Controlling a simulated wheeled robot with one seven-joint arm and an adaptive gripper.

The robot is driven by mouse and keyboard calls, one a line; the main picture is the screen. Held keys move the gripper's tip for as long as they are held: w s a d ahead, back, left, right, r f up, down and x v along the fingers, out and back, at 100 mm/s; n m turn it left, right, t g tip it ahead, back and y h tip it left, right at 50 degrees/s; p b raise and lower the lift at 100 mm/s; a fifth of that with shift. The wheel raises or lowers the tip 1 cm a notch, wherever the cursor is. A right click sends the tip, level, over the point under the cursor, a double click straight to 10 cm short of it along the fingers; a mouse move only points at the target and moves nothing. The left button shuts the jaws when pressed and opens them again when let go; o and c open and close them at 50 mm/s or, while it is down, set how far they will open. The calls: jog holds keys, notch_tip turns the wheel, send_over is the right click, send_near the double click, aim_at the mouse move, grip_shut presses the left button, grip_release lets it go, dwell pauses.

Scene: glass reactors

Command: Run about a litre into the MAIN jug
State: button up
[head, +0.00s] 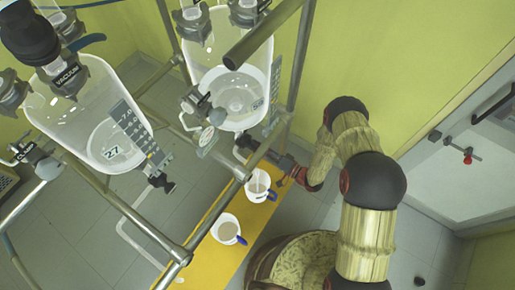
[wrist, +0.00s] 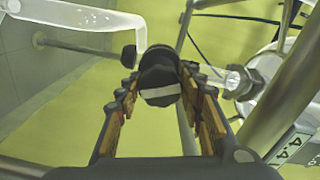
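Two pale jugs with blue handles stand on a yellow strip in the head view: a farther jug (head: 257,186) and a nearer jug (head: 225,229). I cannot read which is MAIN or tell how full they are. The right glass vessel (head: 232,95) hangs above and beyond the jugs, with pale contents low inside. My gripper (head: 250,148) reaches in from the right beneath it. In the wrist view my gripper (wrist: 160,82) has its fingers on both sides of a black valve knob (wrist: 160,86), seemingly touching it.
A left glass vessel (head: 95,115) marked 27 has a bottom valve (head: 161,182). Metal frame tubes (head: 130,215) cross near both vessels and close to my gripper. The yellow strip (head: 200,265) lies on grey floor tiles. A white door (head: 470,160) is at right.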

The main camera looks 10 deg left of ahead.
jog(key=o, duration=0.5)
jog(key=shift+c, duration=0.2)
jog(key=v, duration=1.2)
